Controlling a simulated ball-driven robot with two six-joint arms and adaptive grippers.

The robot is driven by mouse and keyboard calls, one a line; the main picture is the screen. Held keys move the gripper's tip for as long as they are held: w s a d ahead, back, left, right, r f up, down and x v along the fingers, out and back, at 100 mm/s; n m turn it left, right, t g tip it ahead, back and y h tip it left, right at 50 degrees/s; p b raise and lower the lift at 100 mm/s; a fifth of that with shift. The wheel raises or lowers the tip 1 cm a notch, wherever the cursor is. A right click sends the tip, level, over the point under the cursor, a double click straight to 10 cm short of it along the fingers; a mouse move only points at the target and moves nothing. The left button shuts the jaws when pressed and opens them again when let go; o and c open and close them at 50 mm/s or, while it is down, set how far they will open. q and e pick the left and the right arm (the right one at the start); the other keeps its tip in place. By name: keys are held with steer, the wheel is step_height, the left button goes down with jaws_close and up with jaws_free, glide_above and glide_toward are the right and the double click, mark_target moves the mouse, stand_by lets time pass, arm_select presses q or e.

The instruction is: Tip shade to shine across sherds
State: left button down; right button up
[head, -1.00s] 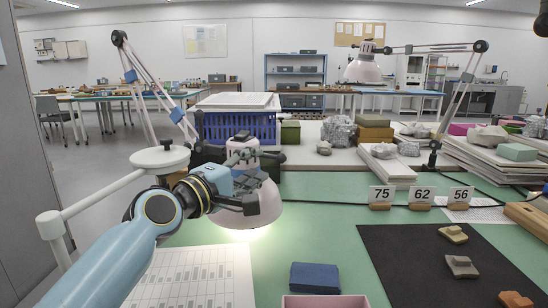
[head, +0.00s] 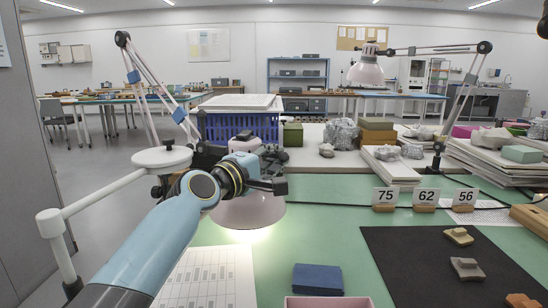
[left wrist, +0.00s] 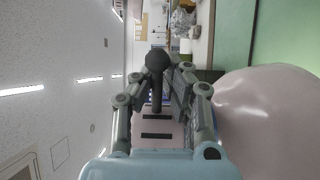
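A pale pink lamp shade (head: 248,212) hangs mouth down at left centre, lit below, on a jointed lamp arm (head: 150,85). My left gripper (head: 280,186) is at the shade's top. In the left wrist view its fingers (left wrist: 158,98) stand apart on either side of a black knob and stem (left wrist: 157,62); a gap shows beside the stem. The shade (left wrist: 270,120) bulges at the right there. Several sherds, including one tan (head: 457,236) and one grey-brown (head: 467,268), lie on a black mat (head: 405,262). My right gripper is out of view.
Number cards 75 (head: 385,196), 62 (head: 426,196) and 56 (head: 465,197) stand behind the mat. A blue block (head: 318,278), a pink tray (head: 328,302) and a printed sheet (head: 205,280) are in front. A second lamp (head: 367,72) stands behind. Green table is clear around the centre.

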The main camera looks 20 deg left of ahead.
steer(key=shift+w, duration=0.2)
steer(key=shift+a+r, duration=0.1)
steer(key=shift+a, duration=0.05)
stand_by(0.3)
